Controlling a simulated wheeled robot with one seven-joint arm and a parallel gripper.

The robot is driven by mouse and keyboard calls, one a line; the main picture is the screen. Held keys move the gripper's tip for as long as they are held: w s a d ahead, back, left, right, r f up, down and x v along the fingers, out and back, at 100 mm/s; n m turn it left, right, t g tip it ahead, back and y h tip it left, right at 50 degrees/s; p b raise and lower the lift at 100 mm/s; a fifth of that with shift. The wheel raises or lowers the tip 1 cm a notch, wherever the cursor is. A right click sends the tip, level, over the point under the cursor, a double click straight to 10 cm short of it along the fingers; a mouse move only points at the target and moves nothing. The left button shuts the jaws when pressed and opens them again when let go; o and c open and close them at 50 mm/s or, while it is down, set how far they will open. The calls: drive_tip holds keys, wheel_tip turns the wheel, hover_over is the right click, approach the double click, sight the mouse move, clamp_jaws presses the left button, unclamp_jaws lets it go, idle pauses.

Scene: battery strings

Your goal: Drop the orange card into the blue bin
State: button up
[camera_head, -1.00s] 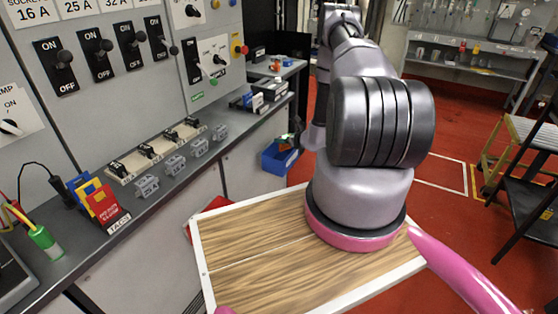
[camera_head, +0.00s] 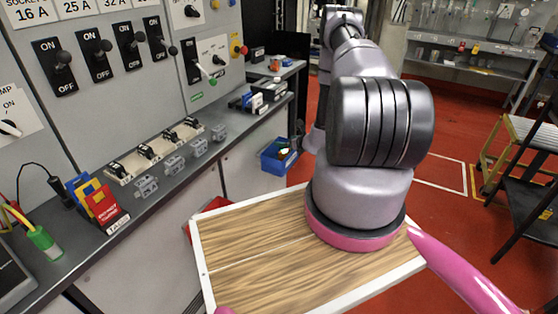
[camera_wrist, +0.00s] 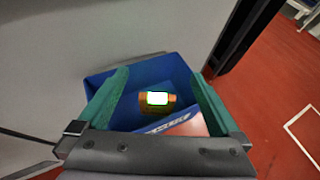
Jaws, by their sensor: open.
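The blue bin (camera_head: 272,163) stands low beside the bench, left of my arm. In the wrist view the bin (camera_wrist: 100,84) lies below my gripper (camera_wrist: 160,74), whose green fingers are spread wide apart with nothing between their tips. Inside the bin lies a small orange item (camera_wrist: 170,98) with a bright white and green patch; it may be the orange card, but I cannot tell for sure. A flat salmon-coloured surface (camera_wrist: 190,126) shows near the bin's lettered front wall, partly hidden by my gripper. In the head view my gripper is hidden behind my arm.
A grey bench (camera_head: 150,205) with switches and a red tag holder (camera_head: 112,214) of coloured cards runs along the left. A wood-topped surface (camera_head: 250,245) with white edges is in front. A stool (camera_head: 520,150) stands at right; the red floor between is clear.

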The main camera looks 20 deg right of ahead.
drive_tip(key=v, duration=0.8)
drive_tip(key=shift+s+r, duration=0.2)
drive_tip(key=shift+s, duration=0.15)
drive_tip(key=shift+d, duration=0.1)
drive_tip(key=w+a+r+n+g+y, duration=0.15)
drive_tip(key=a+r+n+y, duration=0.4)
drive_tip(key=r, duration=0.85)
drive_tip(key=a+r+n+g+y, duration=0.25)
drive_tip(key=a+r+n, duration=0.35)
drive_tip(key=a+r, duration=0.65)
drive_tip(key=s+a+r+n+g+h, duration=0.1)
drive_tip(key=s+a+r+n+g, duration=0.25)
drive_tip(key=s+r+n, duration=0.4)
drive_tip(key=s+a+r+n+g+h, duration=0.15)
drive_tip(key=s+a+r+n, duration=0.3)
drive_tip(key=s+r, duration=0.5)
drive_tip(key=s+d+r+n+t+h, duration=0.1)
drive_tip(key=s+d+r+n+h, duration=0.1)
drive_tip(key=s, duration=0.4)
drive_tip(key=s+d+r+n+t+h, duration=0.2)
drive_tip(key=s+d+r+n+h, duration=0.1)
drive_tip(key=r, duration=0.4)
drive_tip(key=s+d+n, duration=0.1)
drive_tip(key=s, duration=0.1)
drive_tip(key=shift+s+t+h, duration=0.3)
drive_tip(key=shift+s+h, duration=0.05)
drive_tip(key=shift+s, duration=0.05)
